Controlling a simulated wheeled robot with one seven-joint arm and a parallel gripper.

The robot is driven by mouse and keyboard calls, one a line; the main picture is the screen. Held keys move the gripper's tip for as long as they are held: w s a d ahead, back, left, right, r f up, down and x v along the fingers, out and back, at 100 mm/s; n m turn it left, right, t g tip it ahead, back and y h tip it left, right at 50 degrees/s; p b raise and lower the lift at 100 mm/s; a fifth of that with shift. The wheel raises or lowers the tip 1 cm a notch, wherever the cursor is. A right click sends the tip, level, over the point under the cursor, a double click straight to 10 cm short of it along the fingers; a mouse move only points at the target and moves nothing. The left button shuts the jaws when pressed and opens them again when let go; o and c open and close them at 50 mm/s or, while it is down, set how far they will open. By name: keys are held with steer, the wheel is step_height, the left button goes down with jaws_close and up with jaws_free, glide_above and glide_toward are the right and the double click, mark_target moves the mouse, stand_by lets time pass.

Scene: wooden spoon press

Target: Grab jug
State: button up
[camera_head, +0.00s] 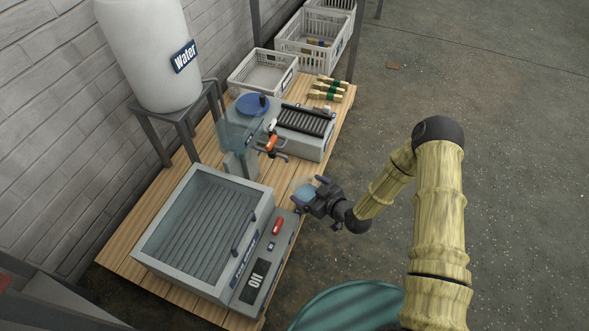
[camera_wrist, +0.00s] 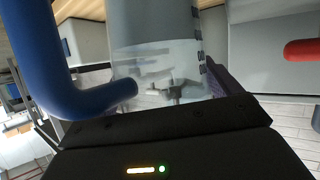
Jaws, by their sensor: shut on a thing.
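The jug (camera_head: 302,194) is a small clear, bluish vessel beside the front right edge of the wooden table. In the wrist view the jug (camera_wrist: 165,75) is a see-through cylinder with dark marks on its right side. My gripper (camera_head: 311,194) is shut on the jug from the right side. A thick, curved blue piece (camera_wrist: 60,65) comes up to the jug's left side in the wrist view; I cannot tell whether it is a handle or a finger. The jug's bottom is hidden behind my gripper.
A grey tray machine (camera_head: 205,225) with a control panel (camera_head: 258,281) stands left of my gripper. A water tank (camera_head: 145,50), a blue-lidded machine (camera_head: 252,104) and crates (camera_head: 262,72) stand further back. The floor to the right is mostly clear.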

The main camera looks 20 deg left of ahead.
steer(key=s+d+p, duration=0.2)
steer(key=s+d, duration=0.1)
steer(key=d, duration=0.3)
steer(key=shift+s, duration=0.35)
